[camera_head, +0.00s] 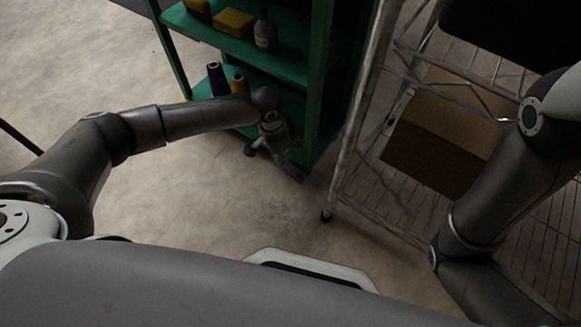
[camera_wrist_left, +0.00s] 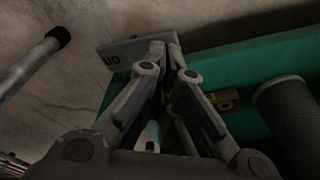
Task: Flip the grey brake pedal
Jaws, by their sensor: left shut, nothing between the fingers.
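The grey brake pedal (camera_wrist_left: 130,51) appears to be the flat grey plate with dark letters at the upper middle of the left wrist view. It lies beside the green shelf edge. In the head view a small grey piece (camera_head: 294,172) at the foot of the green shelf seems to be the same pedal. My left gripper (camera_head: 281,152) points down there, and its shut, empty fingertips (camera_wrist_left: 170,46) overlap the plate's right end in the wrist view. I cannot tell whether they touch it. My right gripper is out of view.
The green shelf (camera_head: 316,80) holds thread spools (camera_head: 216,79), a yellow box (camera_head: 233,22) and a bottle (camera_head: 264,32). A wire rack (camera_head: 345,165) with a cardboard box (camera_head: 440,135) stands close on the right. The concrete floor (camera_head: 190,200) in front is clear.

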